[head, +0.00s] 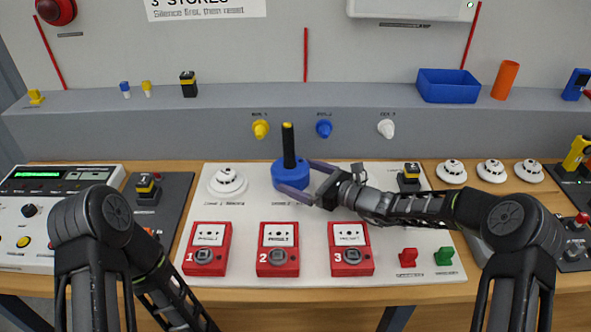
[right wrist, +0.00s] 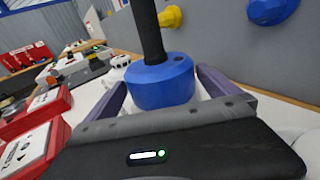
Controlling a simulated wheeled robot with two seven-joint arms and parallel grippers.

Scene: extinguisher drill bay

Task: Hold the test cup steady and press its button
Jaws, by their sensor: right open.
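The test cup (head: 290,180) is a round blue body with a tall black stem (head: 288,146) and a yellow tip (head: 287,125). It stands upright at the upper middle of the white board. My right gripper (head: 293,174) is open, with one finger on each side of the blue body. In the right wrist view, the blue cup (right wrist: 162,84) sits between the two purple fingers, with a gap visible at the right finger. The stem's top is cut off there. My left forearm runs out of the bottom edge of the head view, and its gripper is hidden.
Red call points (head: 278,250) numbered 1 to 3 stand in front of the cup. A white detector (head: 227,181) is left of it. A black-and-yellow block (head: 411,172) and several white detectors (head: 491,170) are to the right. A grey ledge (head: 210,128) runs behind.

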